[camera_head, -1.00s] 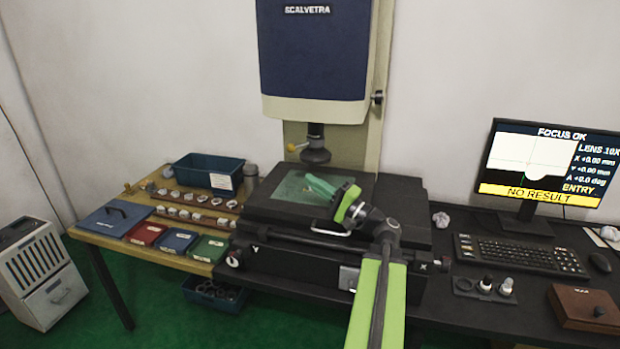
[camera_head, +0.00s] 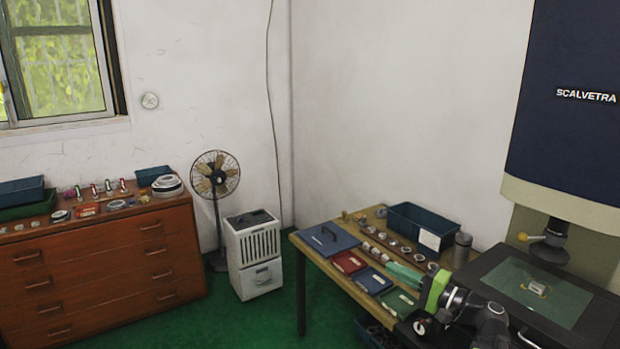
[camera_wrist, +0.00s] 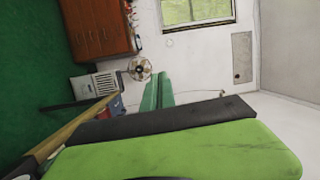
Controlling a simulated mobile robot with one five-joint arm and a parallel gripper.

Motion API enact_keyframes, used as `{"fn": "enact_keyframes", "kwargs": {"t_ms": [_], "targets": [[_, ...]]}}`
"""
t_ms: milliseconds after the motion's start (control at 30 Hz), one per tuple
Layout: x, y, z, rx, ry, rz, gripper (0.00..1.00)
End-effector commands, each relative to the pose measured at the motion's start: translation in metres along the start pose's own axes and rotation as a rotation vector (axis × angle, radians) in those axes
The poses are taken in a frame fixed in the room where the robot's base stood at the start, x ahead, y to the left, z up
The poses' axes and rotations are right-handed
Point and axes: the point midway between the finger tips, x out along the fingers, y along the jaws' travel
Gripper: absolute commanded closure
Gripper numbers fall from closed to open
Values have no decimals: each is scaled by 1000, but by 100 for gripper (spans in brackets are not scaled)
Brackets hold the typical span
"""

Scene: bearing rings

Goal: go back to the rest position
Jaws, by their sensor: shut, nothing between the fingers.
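My gripper (camera_head: 404,272) is at the right of the head view, held in front of the wooden table with the rings and lids, and apart from the stage. Its teal fingers lie together with nothing between them. In the wrist view the shut fingers (camera_wrist: 157,92) point toward the far wall with the window and fan. A small metallic piece (camera_head: 537,288) lies on the glass stage plate (camera_head: 510,277) under the lens. My forearm hides part of the table's near right corner.
The wooden table (camera_head: 318,257) holds a blue lid (camera_head: 328,238), red, blue and green boxes, rows of rings and a dark blue bin (camera_head: 420,227). The measuring machine (camera_head: 565,110) stands at right. A white cabinet (camera_head: 255,252), fan (camera_head: 215,178) and drawer chest (camera_head: 100,265) stand left. Green floor is open between.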

Motion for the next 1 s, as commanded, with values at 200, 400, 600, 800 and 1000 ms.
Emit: {"fn": "enact_keyframes", "kwargs": {"t_ms": [200, 400, 600, 800, 1000], "targets": [[110, 68, 145, -136, -397, 416, 100], [86, 159, 216, -408, -693, 999, 100], [6, 191, 167, -534, -702, 1421, 100], [-19, 192, 152, -541, -698, 1526, 100], [-18, 192, 152, -541, -696, 1523, 100]]}}
